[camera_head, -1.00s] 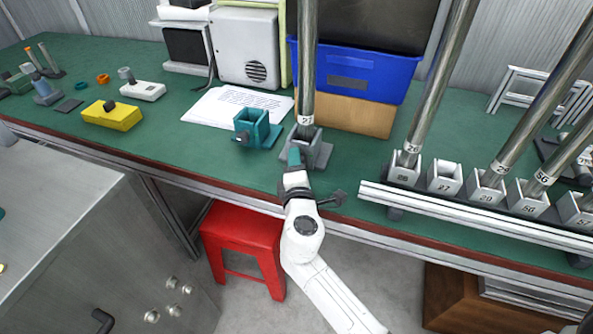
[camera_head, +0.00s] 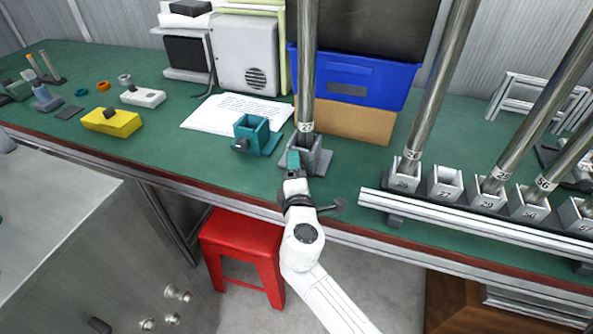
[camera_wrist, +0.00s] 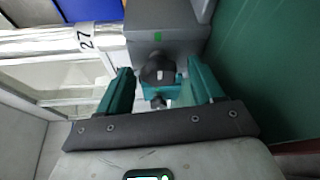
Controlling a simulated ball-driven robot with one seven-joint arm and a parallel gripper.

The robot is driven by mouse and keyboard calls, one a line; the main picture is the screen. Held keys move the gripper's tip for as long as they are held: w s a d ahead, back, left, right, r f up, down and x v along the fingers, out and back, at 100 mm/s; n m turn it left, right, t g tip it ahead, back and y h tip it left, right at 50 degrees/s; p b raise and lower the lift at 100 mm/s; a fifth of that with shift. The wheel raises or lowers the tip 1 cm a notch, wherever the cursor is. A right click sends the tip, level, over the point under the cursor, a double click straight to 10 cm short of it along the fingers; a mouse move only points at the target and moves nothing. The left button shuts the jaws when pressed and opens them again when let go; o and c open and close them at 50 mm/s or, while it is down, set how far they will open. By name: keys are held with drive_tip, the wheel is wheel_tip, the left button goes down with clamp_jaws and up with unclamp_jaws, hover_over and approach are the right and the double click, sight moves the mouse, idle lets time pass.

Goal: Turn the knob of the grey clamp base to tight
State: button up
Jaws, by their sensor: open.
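The grey clamp base (camera_head: 320,158) stands near the front edge of the green bench, with an upright metal tube (camera_head: 307,65) marked 27 in it. In the wrist view the grey clamp base (camera_wrist: 172,22) has a small green mark on its face. Its dark round knob (camera_wrist: 158,68) bears a pale mark that is off the green mark. My gripper (camera_head: 293,160) is in front of the base. In the wrist view my gripper (camera_wrist: 161,82) is open, with one teal finger on each side of the knob and gaps between them.
A teal clamp base (camera_head: 252,132) stands close by on the left, by a paper sheet (camera_head: 222,115). A blue crate (camera_head: 350,75) is behind. A rail (camera_head: 470,218) with slanted tubes is at right. A yellow block (camera_head: 111,120) lies left; a red stool (camera_head: 240,240) is below.

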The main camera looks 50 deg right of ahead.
drive_tip(key=v, duration=1)
drive_tip(key=shift+s+a, duration=0.3)
drive_tip(key=shift+r, duration=0.1)
